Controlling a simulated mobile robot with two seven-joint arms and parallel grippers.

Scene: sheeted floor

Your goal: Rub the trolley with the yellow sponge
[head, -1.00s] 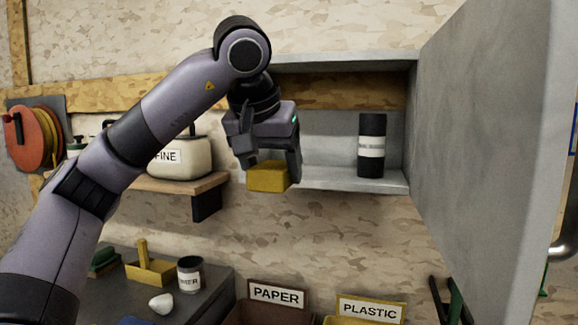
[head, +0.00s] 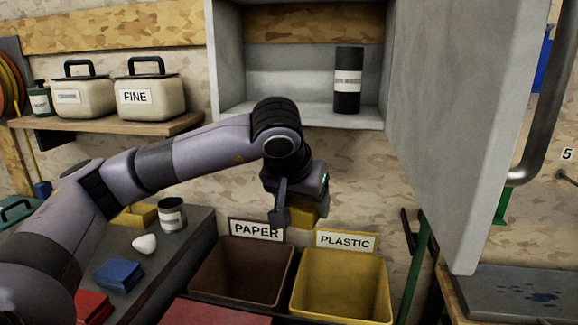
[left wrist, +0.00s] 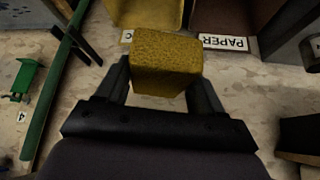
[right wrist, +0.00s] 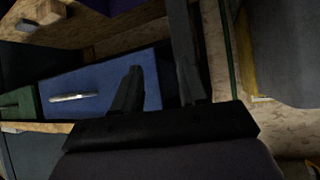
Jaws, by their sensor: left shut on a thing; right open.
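The yellow sponge (head: 304,212) is a block held by my left gripper (head: 299,210), below the wall cabinet and above the bins in the head view. The left wrist view shows the sponge (left wrist: 166,64) pinched between both fingers, its far side hidden. The sponge touches nothing else that I can see. My right gripper is outside the head view. In the right wrist view my right gripper (right wrist: 158,88) is open and empty, its fingers apart. I cannot tell for sure which surface is the trolley.
The grey cabinet (head: 230,80) holds a dark bottle (head: 348,85); its door (head: 450,110) stands open at right. A brown PAPER bin (head: 240,275) and yellow PLASTIC bin (head: 342,285) stand below.

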